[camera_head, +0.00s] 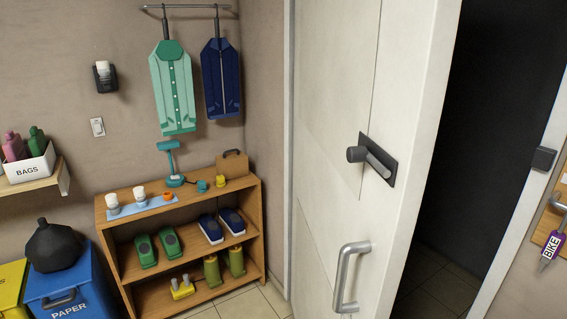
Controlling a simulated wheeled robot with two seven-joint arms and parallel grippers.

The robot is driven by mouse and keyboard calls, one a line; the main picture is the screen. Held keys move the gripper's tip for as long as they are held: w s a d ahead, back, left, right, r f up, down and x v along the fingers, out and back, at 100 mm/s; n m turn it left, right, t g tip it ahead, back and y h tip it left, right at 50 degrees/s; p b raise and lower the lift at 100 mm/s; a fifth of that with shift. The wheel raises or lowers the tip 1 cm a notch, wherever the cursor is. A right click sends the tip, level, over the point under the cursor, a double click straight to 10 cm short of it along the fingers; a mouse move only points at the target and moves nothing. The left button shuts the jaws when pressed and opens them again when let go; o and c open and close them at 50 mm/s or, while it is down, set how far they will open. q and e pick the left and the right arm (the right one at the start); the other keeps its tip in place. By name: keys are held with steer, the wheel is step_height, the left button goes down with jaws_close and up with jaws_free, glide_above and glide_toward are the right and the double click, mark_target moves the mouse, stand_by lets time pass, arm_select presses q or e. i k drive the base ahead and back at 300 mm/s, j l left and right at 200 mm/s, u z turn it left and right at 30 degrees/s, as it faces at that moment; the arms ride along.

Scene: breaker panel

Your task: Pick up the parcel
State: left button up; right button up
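I see nothing that is clearly a parcel. A small brown item with a dark top edge (233,164), like a bag or box, stands at the back right of the wooden shelf's top; I cannot tell if it is the parcel. Neither of my grippers is in the head view.
A wooden shelf (190,243) with shoes stands left of a white door (325,120), which is ajar onto a dark space (490,110). A blue PAPER bin (85,290) with a black bag (53,246) stands at lower left. Tagged keys (551,246) hang at right.

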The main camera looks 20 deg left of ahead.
mark_target(233, 165)
steer(key=i+j+z, duration=0.15)
steer(key=j+z, duration=0.15)
steer(key=j, duration=0.2)
steer(key=i+j+z, duration=0.1)
steer(key=j+z, duration=0.2)
steer(key=j, duration=0.2)
steer(key=j+z, duration=0.3)
steer(key=j, duration=0.25)
steer(key=j+z, duration=0.2)
steer(key=j, duration=2.4)
